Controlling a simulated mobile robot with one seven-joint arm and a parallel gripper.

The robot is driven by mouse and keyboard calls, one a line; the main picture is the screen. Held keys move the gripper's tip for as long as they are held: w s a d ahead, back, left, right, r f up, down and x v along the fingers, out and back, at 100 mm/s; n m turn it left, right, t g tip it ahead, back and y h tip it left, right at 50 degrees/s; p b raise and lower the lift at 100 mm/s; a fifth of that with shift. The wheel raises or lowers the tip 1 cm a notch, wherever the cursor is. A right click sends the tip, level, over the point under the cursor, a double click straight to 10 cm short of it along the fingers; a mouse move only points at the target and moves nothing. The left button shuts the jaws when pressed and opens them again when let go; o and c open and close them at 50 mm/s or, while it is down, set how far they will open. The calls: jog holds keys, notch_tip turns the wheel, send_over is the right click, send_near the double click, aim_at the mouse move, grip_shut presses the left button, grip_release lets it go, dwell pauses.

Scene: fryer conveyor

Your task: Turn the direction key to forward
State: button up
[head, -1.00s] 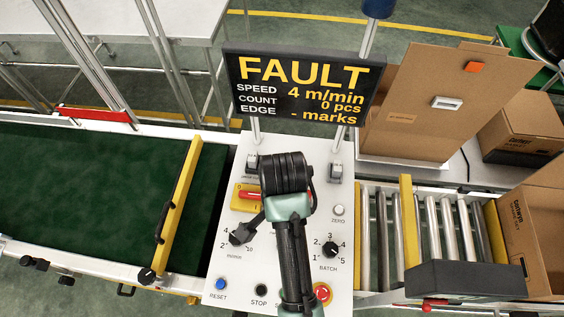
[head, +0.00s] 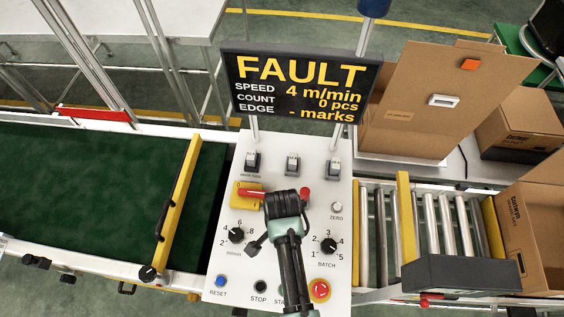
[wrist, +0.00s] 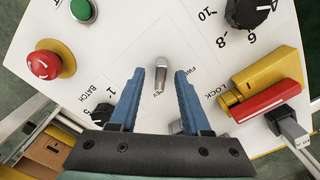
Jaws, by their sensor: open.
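The direction key is a small silver piece (wrist: 161,75) on the white control panel (wrist: 135,30), seen in the wrist view. Its narrower end lies by the REV label, and the FWD label is on its right. My gripper (wrist: 160,74) is open, with one blue finger on each side of the key and a gap on both sides. I cannot tell how far the tips are above the panel. In the head view my arm hides the key.
A yellow lock switch with a red handle (wrist: 270,98) stands close right of the fingers. The red emergency stop (wrist: 45,64), green button (wrist: 83,10), speed knob (wrist: 248,10) and batch knob (wrist: 103,112) surround the key. The display (head: 300,85) reads FAULT.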

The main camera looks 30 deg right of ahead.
grip_shut()
dwell(0.5)
jog(key=n+p, duration=0.2)
jog(key=n, duration=0.2)
jog(key=shift+r, duration=0.15)
jog(key=n+p, duration=0.1)
jog(key=n, duration=0.4)
jog(key=shift+p, duration=0.3)
jog(key=n+p, duration=0.1)
jog(key=n, duration=0.4)
jog(key=shift+n+p, duration=0.3)
jog(key=shift+n, duration=1.7)
jog(key=shift+w, duration=0.1)
